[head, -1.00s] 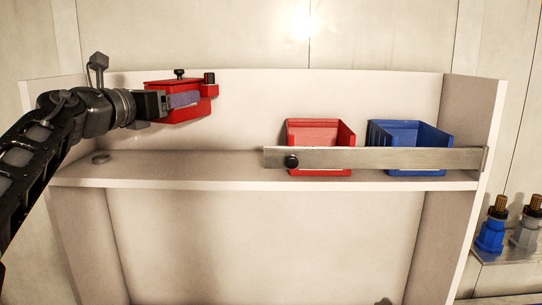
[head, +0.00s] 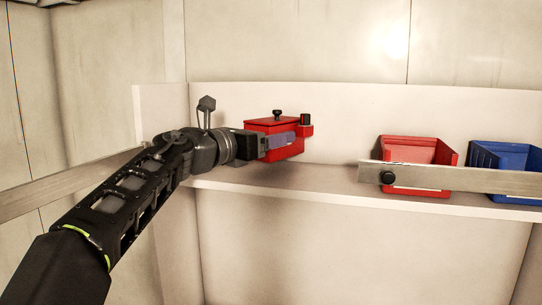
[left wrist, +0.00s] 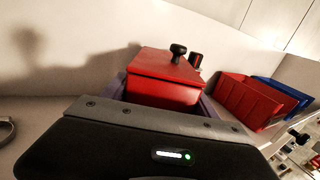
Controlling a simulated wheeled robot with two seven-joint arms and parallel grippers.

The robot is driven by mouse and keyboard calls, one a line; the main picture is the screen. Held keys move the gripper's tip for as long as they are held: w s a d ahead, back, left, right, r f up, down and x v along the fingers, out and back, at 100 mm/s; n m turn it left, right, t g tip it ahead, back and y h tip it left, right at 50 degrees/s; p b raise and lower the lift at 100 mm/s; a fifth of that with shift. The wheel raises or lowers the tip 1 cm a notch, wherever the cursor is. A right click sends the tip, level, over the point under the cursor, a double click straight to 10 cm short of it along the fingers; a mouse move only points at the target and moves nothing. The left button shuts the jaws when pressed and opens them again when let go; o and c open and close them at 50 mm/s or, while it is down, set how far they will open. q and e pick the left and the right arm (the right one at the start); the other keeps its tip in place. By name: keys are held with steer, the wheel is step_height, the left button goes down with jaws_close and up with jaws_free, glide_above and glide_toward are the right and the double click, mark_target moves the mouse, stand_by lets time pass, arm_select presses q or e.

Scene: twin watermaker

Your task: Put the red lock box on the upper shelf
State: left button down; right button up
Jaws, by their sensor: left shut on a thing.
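The red lock box (head: 285,151) has a lid with a black knob on top and a small black-topped part at its right corner. My left gripper (head: 281,142) is shut on the box, with a purplish finger along its near side. The box is over the upper shelf (head: 330,181); I cannot tell whether its bottom touches the board. In the left wrist view the red lock box (left wrist: 166,80) sits between the fingers, its lid closed. My right gripper is not in view.
An open red bin (head: 413,151) and an open blue bin (head: 500,158) stand on the shelf to the right, behind a metal bar (head: 450,179) with a black knob. The shelf between box and red bin is clear. A side panel (head: 155,108) closes the left end.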

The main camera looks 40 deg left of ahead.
mark_target(269, 152)
arm_select(q)
steer(key=shift+s+r, duration=0.1)
steer(key=shift+r, duration=0.05)
steer(key=shift+f+b, duration=0.75)
steer(key=shift+f, duration=1.2)
steer(key=shift+c, duration=1.1)
jaws_free()
steer(key=shift+s+a, duration=0.1)
steer(key=shift+s, duration=0.45)
steer(key=s+b, duration=0.3)
steer(key=s, duration=0.8)
steer(key=shift+a, duration=0.25)
steer(key=shift+w, duration=0.1)
